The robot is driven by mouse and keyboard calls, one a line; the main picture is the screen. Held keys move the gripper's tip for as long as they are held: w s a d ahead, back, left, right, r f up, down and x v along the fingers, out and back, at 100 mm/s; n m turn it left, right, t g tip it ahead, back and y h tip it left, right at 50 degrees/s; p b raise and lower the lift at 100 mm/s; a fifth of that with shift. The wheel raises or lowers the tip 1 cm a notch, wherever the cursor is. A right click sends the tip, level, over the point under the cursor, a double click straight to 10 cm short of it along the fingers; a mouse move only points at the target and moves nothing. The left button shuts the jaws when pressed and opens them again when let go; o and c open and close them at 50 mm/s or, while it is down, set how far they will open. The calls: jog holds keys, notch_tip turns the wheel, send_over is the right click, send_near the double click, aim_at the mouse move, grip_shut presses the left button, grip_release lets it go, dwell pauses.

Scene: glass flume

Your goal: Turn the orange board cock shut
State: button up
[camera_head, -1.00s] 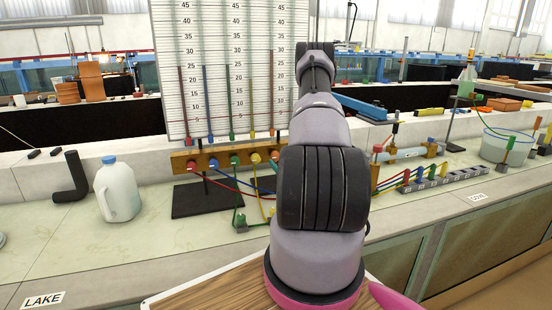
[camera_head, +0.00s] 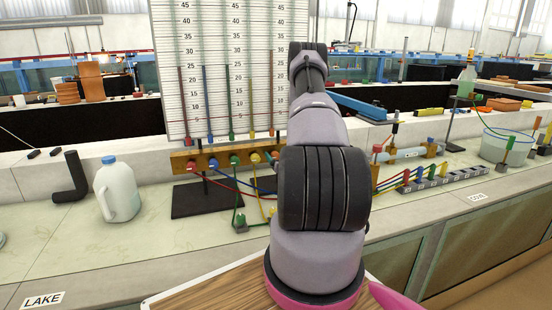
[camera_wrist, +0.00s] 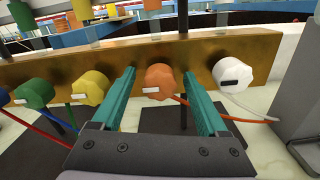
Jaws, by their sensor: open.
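The orange board cock (camera_wrist: 161,81) is a round knob with a white mark, on the front of a brass-coloured bar (camera_wrist: 224,47) in the wrist view. My gripper (camera_wrist: 161,98) is open, with one teal finger on each side of the orange cock. I cannot tell whether the fingers touch it. In the head view the bar (camera_head: 222,155) runs below the white scale board (camera_head: 218,60).
A yellow cock (camera_wrist: 91,88) sits just left of my left finger, and a white cock (camera_wrist: 233,71) just right of my right finger. A green cock (camera_wrist: 33,93) is further left. Coloured tubes hang below the bar. A white jug (camera_head: 117,190) stands on the bench.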

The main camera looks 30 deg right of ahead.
grip_shut()
jog(key=m, duration=0.4)
jog(key=shift+s+m, duration=0.1)
jog(key=shift+m, duration=0.2)
jog(key=m, duration=0.4)
jog(key=shift+f+m, duration=0.1)
jog(key=shift+m, duration=0.2)
jog(key=m, duration=0.4)
jog(key=shift+f+m, duration=0.1)
jog(key=shift+m, duration=2.3)
